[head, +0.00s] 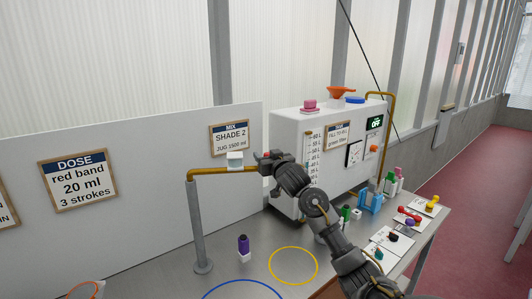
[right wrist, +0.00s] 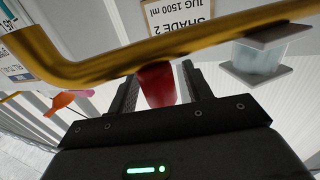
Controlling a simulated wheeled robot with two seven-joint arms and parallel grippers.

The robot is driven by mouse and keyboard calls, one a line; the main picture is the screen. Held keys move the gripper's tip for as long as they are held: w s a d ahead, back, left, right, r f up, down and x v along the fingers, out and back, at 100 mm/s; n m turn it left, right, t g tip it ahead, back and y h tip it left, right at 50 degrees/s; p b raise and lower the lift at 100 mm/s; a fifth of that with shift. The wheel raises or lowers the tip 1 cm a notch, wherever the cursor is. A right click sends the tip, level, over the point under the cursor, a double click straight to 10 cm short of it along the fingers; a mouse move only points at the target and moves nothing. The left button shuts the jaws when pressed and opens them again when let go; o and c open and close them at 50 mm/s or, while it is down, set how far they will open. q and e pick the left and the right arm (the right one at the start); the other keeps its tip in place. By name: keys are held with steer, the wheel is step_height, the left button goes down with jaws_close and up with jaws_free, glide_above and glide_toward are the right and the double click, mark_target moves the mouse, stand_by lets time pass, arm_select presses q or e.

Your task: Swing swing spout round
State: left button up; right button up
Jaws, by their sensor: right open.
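The swing spout is a brass pipe (head: 215,171) on a grey upright post (head: 197,235). Its arm reaches right, with a pale block (head: 235,160) on it. My right gripper (head: 266,158) is at the spout's right end. In the right wrist view the brass pipe (right wrist: 110,65) crosses in front of the gripper (right wrist: 157,82). A red handle (right wrist: 157,86) on it stands between the two open fingers. I cannot tell whether a finger touches it. The pale block (right wrist: 262,57) shows to the right. My left gripper is not in view.
A purple-topped bottle (head: 243,246) stands beside the post. A yellow ring (head: 293,249) and a blue ring (head: 243,283) mark the grey bench. A white machine (head: 290,125) stands behind my right arm. Small items lie on cards (head: 384,257) at right.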

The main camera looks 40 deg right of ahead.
steer(key=shift+w, duration=0.35)
steer(key=shift+c, duration=0.4)
jaws_close()
